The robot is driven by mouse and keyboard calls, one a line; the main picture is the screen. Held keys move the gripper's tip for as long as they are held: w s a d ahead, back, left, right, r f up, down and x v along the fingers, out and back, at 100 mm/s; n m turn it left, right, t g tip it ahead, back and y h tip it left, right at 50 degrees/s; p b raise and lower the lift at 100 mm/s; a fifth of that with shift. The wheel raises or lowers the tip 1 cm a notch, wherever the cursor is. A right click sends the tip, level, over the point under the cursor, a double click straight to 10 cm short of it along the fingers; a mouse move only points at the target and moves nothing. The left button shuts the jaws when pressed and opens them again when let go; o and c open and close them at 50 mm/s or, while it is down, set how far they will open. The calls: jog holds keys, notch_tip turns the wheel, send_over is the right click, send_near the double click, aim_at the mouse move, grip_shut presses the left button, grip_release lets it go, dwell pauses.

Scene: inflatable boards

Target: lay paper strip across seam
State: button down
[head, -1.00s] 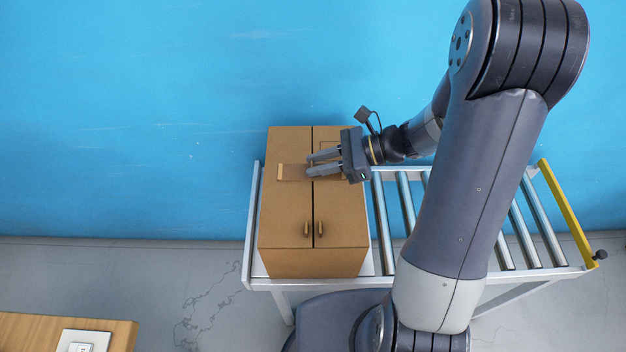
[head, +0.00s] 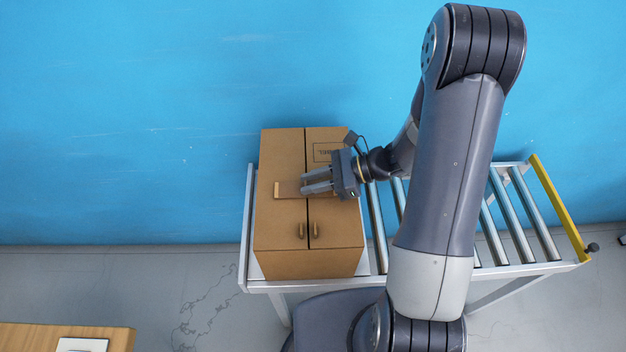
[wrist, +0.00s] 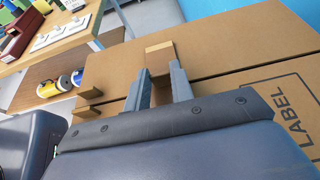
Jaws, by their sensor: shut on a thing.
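A cardboard box (head: 285,222) has a dark seam (head: 306,150) running from back to front across its top. A brown paper strip (head: 290,189) with a lighter end (head: 278,190) lies crosswise over the left half of the top. My gripper (head: 303,183) reaches in from the right, its fingers over the seam, and is shut on the strip. In the wrist view the strip (wrist: 160,62) sticks out past the fingertips (wrist: 162,72), its pale end foremost. The fingers hide the strip where it meets the seam. I cannot tell whether it touches the box.
Two small handles (head: 301,231) stand near the box's front edge, either side of the seam. A printed label (head: 327,152) is on the right half. The box rests on a roller conveyor (head: 512,222) against a blue wall. A wooden table (head: 50,335) is at lower left.

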jog(key=c, duration=1.2)
grip_release()
jog(key=shift+c, duration=0.2)
jog(key=b+v, duration=0.2)
jog(key=v, duration=1)
